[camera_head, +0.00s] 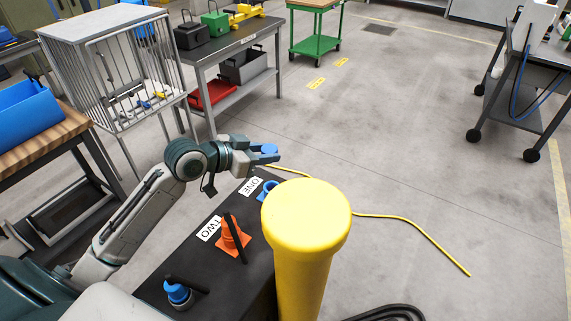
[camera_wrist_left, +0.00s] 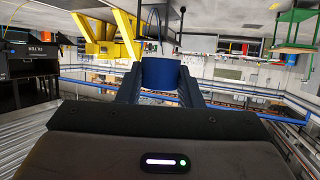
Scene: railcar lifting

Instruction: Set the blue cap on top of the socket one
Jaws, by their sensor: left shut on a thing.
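My left gripper (camera_head: 262,157) is shut on the blue cap (camera_head: 269,149), held in the air above the far end of the black bench (camera_head: 215,285). In the left wrist view the blue cap (camera_wrist_left: 160,73) sits between the two fingers of my left gripper (camera_wrist_left: 160,92). Socket one, a blue ring-like piece (camera_head: 267,189) beside the label ONE (camera_head: 251,187), is below the gripper, clearly apart from the cap. The yellow post hides part of it. My right gripper is not in view.
A tall yellow post (camera_head: 305,225) stands close beside the bench. A blue-topped piece (camera_head: 178,292) is at the bench's near end. A yellow cable (camera_head: 420,233) crosses the open floor.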

